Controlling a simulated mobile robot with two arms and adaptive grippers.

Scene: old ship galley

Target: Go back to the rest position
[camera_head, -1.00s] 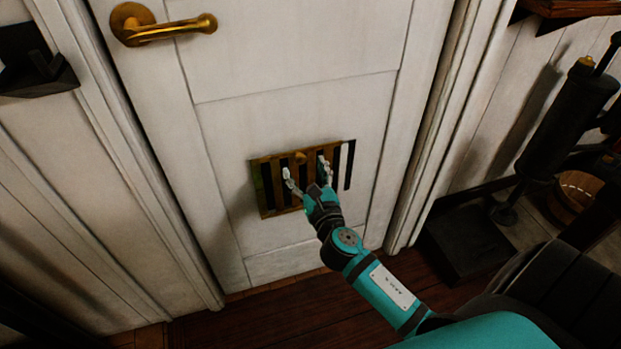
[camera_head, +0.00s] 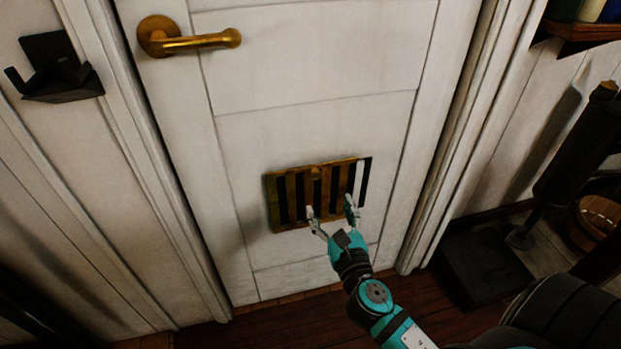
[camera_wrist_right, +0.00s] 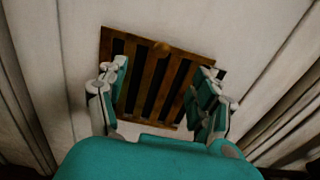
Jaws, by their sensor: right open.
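My right gripper (camera_head: 332,219) is open and empty in front of the lower part of a white door (camera_head: 310,125). Its fingertips overlap the lower edge of a brass vent grille (camera_head: 318,190) in the head view. In the right wrist view the two fingers (camera_wrist_right: 160,92) stand apart with the grille (camera_wrist_right: 157,85) behind and between them. A small knob (camera_wrist_right: 161,48) shows at the grille's upper edge there. Dark slots show at the grille's right end. My left gripper is not in view.
A brass door handle (camera_head: 190,38) is at the upper left of the door. A black wall bracket (camera_head: 55,72) is left of it. A black pump-like device (camera_head: 575,150) and a wooden bucket (camera_head: 597,222) stand at the right. Bare wooden floor (camera_head: 285,328) lies below the door.

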